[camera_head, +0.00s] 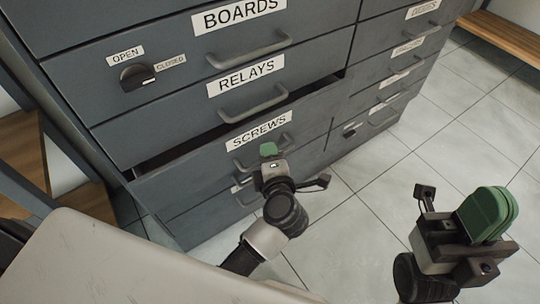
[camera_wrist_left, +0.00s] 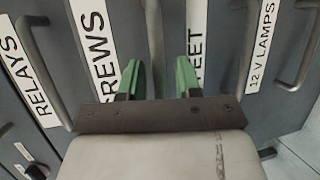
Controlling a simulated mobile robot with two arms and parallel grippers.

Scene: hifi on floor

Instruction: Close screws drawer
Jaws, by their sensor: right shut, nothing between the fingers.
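The grey screws drawer (camera_head: 203,168) is partly pulled out, with a dark gap along its top edge under the relays drawer. Its white SCREWS label (camera_head: 259,130) faces me and also shows in the left wrist view (camera_wrist_left: 95,45). My left gripper (camera_head: 268,151) is in front of this drawer, close to its handle. In the left wrist view its green fingers (camera_wrist_left: 160,80) are apart, with the screws drawer's handle (camera_wrist_left: 154,40) seen between them; I cannot tell whether they touch it. My right gripper (camera_head: 487,214) is shut and empty over the floor, away from the cabinet.
The relays drawer (camera_head: 185,112) and boards drawer (camera_head: 180,50) above look shut. A black knob (camera_head: 137,76) sits between OPEN and CLOSED labels. The tiled floor (camera_head: 440,130) at right is clear. A wooden shelf (camera_head: 75,165) stands at left and a wooden bench (camera_head: 505,35) at far right.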

